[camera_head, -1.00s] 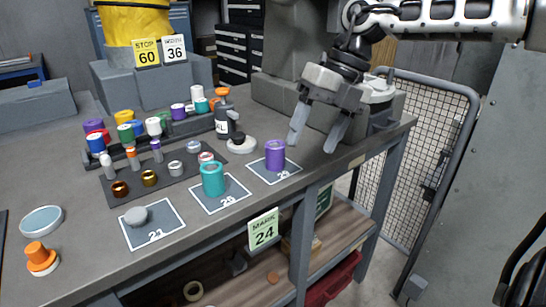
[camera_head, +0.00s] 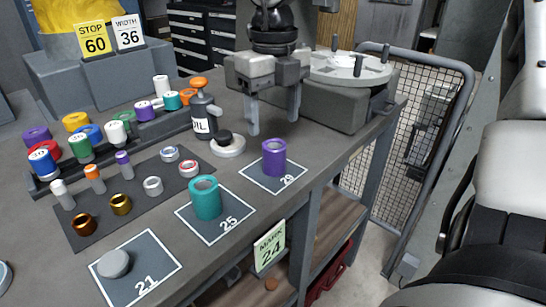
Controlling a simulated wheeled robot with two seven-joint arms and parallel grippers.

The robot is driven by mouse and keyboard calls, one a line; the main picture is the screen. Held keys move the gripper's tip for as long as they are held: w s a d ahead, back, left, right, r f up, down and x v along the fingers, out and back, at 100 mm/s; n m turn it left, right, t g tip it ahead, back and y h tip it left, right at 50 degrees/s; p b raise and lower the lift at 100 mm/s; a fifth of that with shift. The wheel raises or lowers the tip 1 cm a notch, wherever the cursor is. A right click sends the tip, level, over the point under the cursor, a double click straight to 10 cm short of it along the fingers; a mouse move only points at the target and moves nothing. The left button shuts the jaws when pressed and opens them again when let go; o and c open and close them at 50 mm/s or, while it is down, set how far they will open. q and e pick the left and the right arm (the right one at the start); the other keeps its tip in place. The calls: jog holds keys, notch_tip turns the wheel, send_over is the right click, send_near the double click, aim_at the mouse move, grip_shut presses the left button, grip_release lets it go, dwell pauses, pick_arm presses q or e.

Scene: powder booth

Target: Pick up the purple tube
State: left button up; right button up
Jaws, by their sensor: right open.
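The purple tube (camera_head: 274,157) stands upright on the dark square mat marked 29 (camera_head: 288,179), near the table's front right edge. My right gripper (camera_head: 273,118) is open above the table, behind the purple tube in the picture. Its two fingers point down, one left and one right, with nothing between them. It does not touch the tube. My left gripper is not in view.
A teal tube (camera_head: 205,198) stands on mat 25 and a grey cap (camera_head: 113,264) lies on mat 21. An oil bottle (camera_head: 204,115) and a white ring with a black knob (camera_head: 227,144) stand behind. A round-topped block (camera_head: 343,95) is at the back right.

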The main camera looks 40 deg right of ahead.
aim_at(274, 155)
notch_tip(274, 155, down, 3)
jog(key=shift+f, duration=0.15)
jog(key=shift+s+a+f, duration=0.1)
jog(key=shift+f, duration=1.25)
jog(key=shift+s+a+f, duration=0.1)
jog(key=shift+f, duration=1.25)
jog(key=shift+d, duration=0.1)
jog(key=c, duration=1.1)
